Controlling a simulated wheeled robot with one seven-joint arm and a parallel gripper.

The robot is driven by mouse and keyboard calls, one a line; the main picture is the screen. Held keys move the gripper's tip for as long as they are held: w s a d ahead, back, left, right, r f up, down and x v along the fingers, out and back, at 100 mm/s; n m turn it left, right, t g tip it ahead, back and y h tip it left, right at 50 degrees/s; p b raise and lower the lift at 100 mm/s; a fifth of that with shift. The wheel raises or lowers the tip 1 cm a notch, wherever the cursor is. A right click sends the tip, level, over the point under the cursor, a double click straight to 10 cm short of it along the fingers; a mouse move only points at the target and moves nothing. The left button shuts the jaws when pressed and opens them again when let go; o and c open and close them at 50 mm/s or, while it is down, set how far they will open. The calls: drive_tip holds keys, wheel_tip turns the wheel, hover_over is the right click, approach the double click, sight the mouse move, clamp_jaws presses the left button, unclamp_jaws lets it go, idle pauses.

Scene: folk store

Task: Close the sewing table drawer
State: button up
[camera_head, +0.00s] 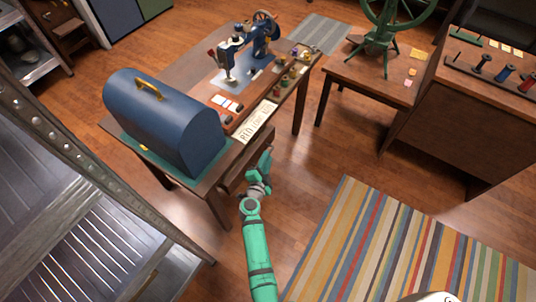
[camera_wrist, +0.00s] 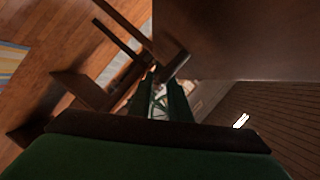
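The sewing table (camera_head: 180,75) is a brown wooden table in the head view. Its drawer (camera_head: 232,175) shows under the front edge and appears partly pulled out. My gripper (camera_head: 265,158) is just in front of the drawer's right end; whether it touches cannot be told. In the wrist view, the two dark fingers of my gripper (camera_wrist: 160,85) have a narrow gap between them, with background showing through and nothing clearly held. Dark wood lies close beyond the fingertips. The drawer's handle cannot be made out.
A blue domed case (camera_head: 165,120) and a blue sewing machine (camera_head: 245,50) stand on the table. A table with a green wheel (camera_head: 385,35) stands right. A striped rug (camera_head: 400,245) lies on the wooden floor. A grey metal structure (camera_head: 80,200) is at left.

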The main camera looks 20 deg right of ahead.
drive_tip(key=shift+x, duration=1.6)
drive_tip(key=shift+c, duration=0.7)
